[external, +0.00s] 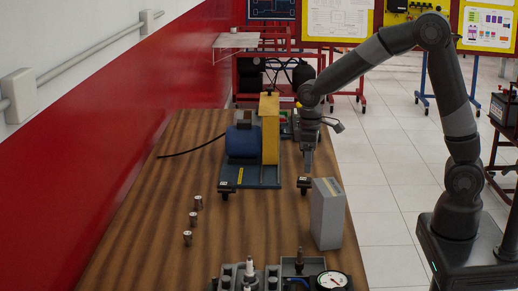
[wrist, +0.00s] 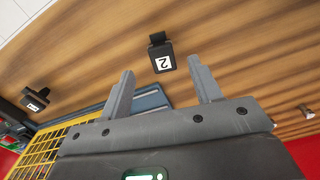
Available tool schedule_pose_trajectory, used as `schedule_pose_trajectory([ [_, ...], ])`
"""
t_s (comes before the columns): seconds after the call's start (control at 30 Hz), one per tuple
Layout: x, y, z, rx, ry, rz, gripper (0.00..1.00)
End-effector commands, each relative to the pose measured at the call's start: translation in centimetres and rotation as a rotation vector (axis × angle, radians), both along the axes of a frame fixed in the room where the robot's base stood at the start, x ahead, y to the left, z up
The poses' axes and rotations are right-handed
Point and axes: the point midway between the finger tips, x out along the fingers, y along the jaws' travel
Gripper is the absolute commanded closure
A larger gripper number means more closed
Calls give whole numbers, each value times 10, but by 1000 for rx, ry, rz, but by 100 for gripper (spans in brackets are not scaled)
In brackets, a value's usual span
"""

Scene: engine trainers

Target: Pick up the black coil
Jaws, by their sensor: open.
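A small black part with a white label reading 2, which looks like the black coil (wrist: 165,62), lies on the wooden table, with a narrow black end pointing away. In the external view, a small black part (external: 304,183) just below my gripper looks like the same one, beside the blue base. My gripper (external: 307,168) points down above it. In the wrist view, my gripper (wrist: 160,71) is open and empty, its two fingers apart. The labelled part shows between and just beyond the fingertips; no contact shows.
A grey box (external: 326,215) stands close by. The blue motor with yellow guard (external: 270,128) is behind-left. Several metal cylinders (external: 193,218) stand at left.

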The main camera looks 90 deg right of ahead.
Motion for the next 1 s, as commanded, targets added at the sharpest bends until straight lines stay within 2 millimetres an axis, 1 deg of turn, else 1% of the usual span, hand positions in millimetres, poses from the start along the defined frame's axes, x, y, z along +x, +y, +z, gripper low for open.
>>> schedule_pose_trajectory([
  [0.03,-1,0,-10,2,4,0,42],
  [0.13,0,0,-24,1,3,0,42],
  [0.2,0,0,-31,1,3,0,42],
  [0.37,2,0,-41,0,1,0,42],
  [0.57,10,-1,-67,1,2,1,42],
  [0.7,11,-1,-83,0,1,1,42],
  [0.8,11,-1,-87,0,0,1,42],
  [1.0,11,-1,-87,0,-1,0,42],
])
